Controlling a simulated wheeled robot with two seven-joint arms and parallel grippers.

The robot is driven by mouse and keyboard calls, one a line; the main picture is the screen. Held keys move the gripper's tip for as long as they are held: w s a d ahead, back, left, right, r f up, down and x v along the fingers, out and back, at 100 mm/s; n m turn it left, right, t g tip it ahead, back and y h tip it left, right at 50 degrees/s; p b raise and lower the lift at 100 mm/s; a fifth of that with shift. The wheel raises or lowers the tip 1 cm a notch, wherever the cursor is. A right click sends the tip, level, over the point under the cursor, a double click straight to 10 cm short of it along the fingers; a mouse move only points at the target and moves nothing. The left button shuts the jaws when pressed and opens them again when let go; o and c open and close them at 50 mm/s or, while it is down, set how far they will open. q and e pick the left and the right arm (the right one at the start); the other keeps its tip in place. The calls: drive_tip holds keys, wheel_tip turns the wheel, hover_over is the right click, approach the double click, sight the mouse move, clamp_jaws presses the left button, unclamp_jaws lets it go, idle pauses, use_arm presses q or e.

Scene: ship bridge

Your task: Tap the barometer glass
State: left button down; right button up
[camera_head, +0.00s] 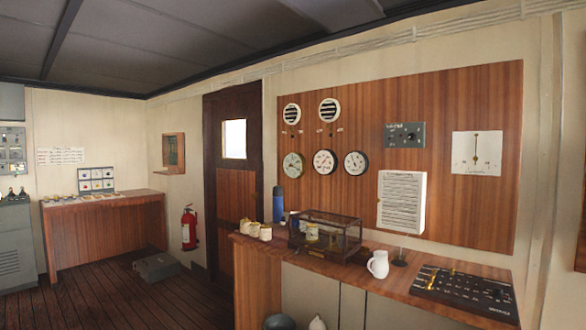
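Neither of my grippers is in view.
The wooden counter (385,278) under the panel holds a blue flask (278,204), small tan pots (254,229), a white jug (378,264) and a black key panel (464,290). A fire extinguisher (189,229) hangs beside the door (235,190). Open floor lies to the left.

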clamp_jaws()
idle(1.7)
